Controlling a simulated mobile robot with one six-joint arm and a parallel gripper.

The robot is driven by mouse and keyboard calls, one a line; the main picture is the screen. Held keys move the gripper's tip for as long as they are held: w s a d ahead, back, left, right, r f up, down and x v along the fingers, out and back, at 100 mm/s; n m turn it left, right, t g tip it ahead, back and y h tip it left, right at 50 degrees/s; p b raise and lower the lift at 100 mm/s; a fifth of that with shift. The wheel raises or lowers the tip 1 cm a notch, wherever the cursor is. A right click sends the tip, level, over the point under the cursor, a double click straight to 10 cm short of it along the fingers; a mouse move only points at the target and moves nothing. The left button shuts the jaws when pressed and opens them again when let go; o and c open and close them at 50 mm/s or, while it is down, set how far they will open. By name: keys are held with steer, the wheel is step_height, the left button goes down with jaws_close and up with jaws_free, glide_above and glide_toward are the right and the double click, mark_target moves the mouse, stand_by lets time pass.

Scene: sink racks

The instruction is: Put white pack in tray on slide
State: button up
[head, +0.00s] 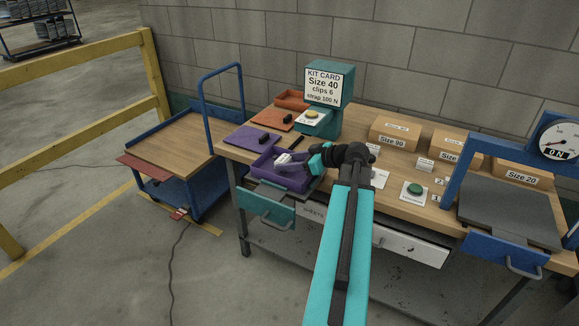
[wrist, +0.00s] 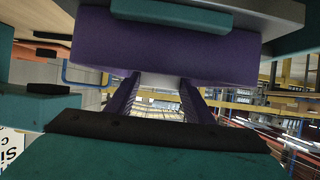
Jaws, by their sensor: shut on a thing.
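The white pack (head: 283,158) is small and pale, at the left end of my gripper (head: 289,164). My gripper reaches in from the right and is shut on the pack. The purple tray (head: 295,184) is directly below, on the slide at the table's front left corner. In the head view the pack is over or inside the tray; whether it touches the floor cannot be told. In the wrist view the purple tray wall (wrist: 225,58) fills the upper part, and a pale patch shows between my gripper's fingers (wrist: 160,88). The slide's teal front (head: 263,207) juts out below the tray.
The teal kit card stand (head: 330,105) rises at the back. Cardboard boxes (head: 395,133) and a green button (head: 414,189) are to the right. A blue cart (head: 180,150) stands left.

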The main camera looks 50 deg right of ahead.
steer(key=shift+f, duration=0.95)
steer(key=shift+f, duration=0.2)
steer(key=o, duration=1.1)
steer(key=shift+r, duration=0.3)
steer(key=b+v, duration=0.1)
steer(key=v, duration=1.1)
steer(key=shift+f, duration=0.15)
steer(key=shift+s, duration=0.15)
